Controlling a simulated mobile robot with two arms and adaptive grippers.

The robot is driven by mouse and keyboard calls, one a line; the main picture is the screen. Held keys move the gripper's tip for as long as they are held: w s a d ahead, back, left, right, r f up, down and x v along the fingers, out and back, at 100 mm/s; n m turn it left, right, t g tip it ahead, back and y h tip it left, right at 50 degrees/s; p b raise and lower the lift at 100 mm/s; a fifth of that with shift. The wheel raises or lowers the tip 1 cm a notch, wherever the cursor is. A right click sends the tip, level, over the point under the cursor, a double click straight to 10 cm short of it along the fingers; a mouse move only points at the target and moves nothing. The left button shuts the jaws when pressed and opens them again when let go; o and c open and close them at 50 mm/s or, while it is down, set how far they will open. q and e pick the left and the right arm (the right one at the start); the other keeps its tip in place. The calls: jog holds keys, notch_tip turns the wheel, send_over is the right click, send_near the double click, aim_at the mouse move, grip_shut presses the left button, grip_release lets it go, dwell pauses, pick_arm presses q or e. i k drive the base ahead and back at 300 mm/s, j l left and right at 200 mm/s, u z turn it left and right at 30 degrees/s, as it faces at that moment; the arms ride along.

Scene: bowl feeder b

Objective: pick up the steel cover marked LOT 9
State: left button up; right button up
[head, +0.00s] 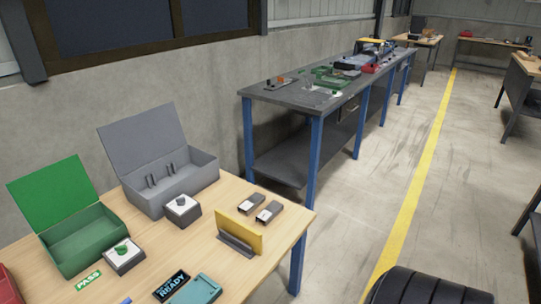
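Two small steel-grey covers with white labels lie on the wooden table near its right corner. One cover (251,203) is farther left and back. The other cover (269,212) lies just to its right and nearer the table's right edge. The labels are too small to read, so I cannot tell which is marked LOT 9.
A yellow plate in a grey stand (238,235) stands just in front of the covers. An open grey box (170,185), an open green box (78,240), two button blocks and a READY display (171,286) share the table (285,240). A dark workbench (300,98) stands behind.

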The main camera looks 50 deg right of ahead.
aim_at(255, 201)
jog(key=z, duration=1.4)
jog(key=i+l+u, duration=0.1)
jog(key=u, duration=0.3)
jog(key=i+l+u, duration=0.1)
jog(key=u, duration=0.3)
jog(key=l+u, duration=0.35)
jog(key=i+l+u, duration=0.1)
jog(key=u, duration=0.3)
